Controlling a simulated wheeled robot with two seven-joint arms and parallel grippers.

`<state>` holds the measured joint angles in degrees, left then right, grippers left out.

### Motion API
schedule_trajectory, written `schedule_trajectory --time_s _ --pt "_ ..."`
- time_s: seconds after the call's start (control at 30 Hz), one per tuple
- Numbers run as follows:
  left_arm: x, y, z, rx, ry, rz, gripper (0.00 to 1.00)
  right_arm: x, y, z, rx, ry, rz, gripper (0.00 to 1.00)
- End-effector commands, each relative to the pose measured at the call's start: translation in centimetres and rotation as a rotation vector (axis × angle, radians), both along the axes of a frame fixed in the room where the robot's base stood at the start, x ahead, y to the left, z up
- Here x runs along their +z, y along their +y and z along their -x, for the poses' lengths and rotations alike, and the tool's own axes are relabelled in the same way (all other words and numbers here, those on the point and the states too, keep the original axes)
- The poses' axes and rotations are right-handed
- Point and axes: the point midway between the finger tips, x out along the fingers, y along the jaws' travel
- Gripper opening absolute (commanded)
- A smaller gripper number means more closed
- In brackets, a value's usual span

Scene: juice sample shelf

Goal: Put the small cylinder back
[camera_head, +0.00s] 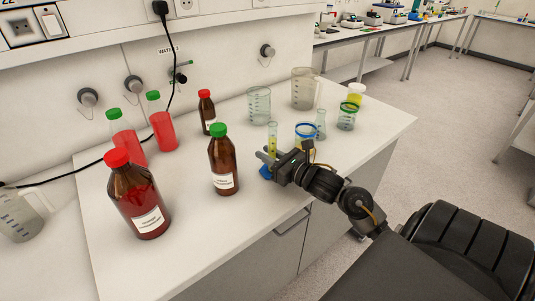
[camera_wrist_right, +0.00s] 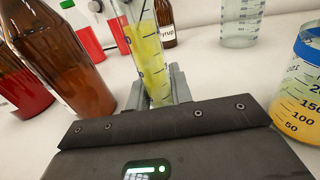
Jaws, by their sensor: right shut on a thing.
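The small cylinder (camera_head: 272,138) is a slim clear graduated tube with yellow liquid and a blue foot. My right gripper (camera_head: 269,157) is shut on its lower part, near the front edge of the counter. In the right wrist view the cylinder (camera_wrist_right: 148,45) stands between the two grey fingers (camera_wrist_right: 158,88), leaning slightly in the picture. Its foot is hidden there by the gripper body. I cannot tell whether the foot touches the counter. My left gripper is not in view.
A green-capped brown bottle (camera_head: 223,165) stands close left of the gripper. A blue-rimmed beaker (camera_head: 306,131) with yellow liquid stands just behind and right. More beakers, a flask (camera_head: 320,121) and a jug (camera_head: 302,88) stand behind. The counter's front middle (camera_head: 200,215) is clear.

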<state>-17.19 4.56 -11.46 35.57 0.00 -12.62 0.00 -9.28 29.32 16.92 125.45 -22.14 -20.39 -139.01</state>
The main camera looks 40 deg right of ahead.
Motion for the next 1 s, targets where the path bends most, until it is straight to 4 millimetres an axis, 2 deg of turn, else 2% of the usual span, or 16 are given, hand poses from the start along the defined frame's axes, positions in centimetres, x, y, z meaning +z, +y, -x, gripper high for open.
schedule_trajectory --time_s 0.17,0.2,0.37,0.6,0.73,0.87,1.0 --pt "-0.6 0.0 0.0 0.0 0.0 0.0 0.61 -0.4 0.0 0.0 0.0 -0.001 0.0 0.0" --pt "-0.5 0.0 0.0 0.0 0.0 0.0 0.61 -0.3 0.0 0.0 0.0 0.0 0.0 0.24" --pt "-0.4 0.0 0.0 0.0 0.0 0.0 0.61 -0.3 0.0 0.0 0.0 0.0 0.0 0.43" --pt "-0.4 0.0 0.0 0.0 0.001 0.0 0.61 -0.2 0.0 0.0 0.0 0.0 0.0 0.43" --pt "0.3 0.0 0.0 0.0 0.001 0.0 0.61 0.4 0.0 0.0 0.0 0.0 0.0 0.43" --pt "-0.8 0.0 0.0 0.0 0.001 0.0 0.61 -0.4 -0.4 2.1 -0.001 0.003 0.004 0.43" --pt "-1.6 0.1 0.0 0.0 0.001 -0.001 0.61 -0.4 -0.9 5.2 0.0 0.004 0.003 0.43"
